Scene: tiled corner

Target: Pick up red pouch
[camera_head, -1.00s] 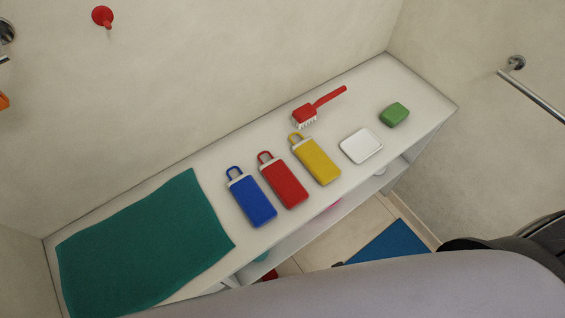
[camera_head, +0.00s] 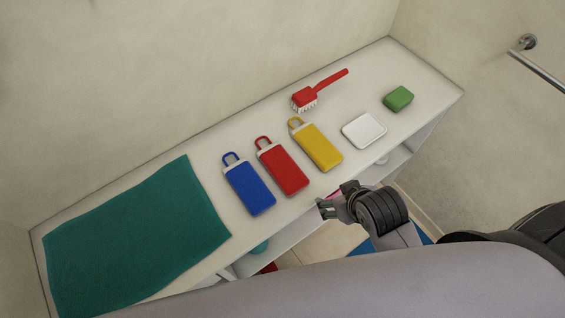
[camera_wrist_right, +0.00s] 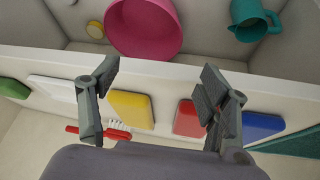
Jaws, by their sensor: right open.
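The red pouch (camera_head: 284,169) lies flat on the white shelf top, between a blue pouch (camera_head: 249,187) and a yellow pouch (camera_head: 319,147). Its loop handle points to the back wall. My right gripper (camera_head: 324,208) is at the shelf's front edge, in front of the red and yellow pouches, apart from both. In the right wrist view the gripper (camera_wrist_right: 155,95) is open and empty. The red pouch there (camera_wrist_right: 188,119) is partly hidden behind one finger, and the yellow pouch (camera_wrist_right: 131,108) shows between the fingers. My left gripper is not in view.
A red brush (camera_head: 318,91), white dish (camera_head: 364,130) and green block (camera_head: 398,98) lie to the right on the shelf top (camera_head: 232,140). A teal towel (camera_head: 135,240) covers the left end. Below, a pink basin (camera_wrist_right: 145,28) and teal jug (camera_wrist_right: 254,18) show.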

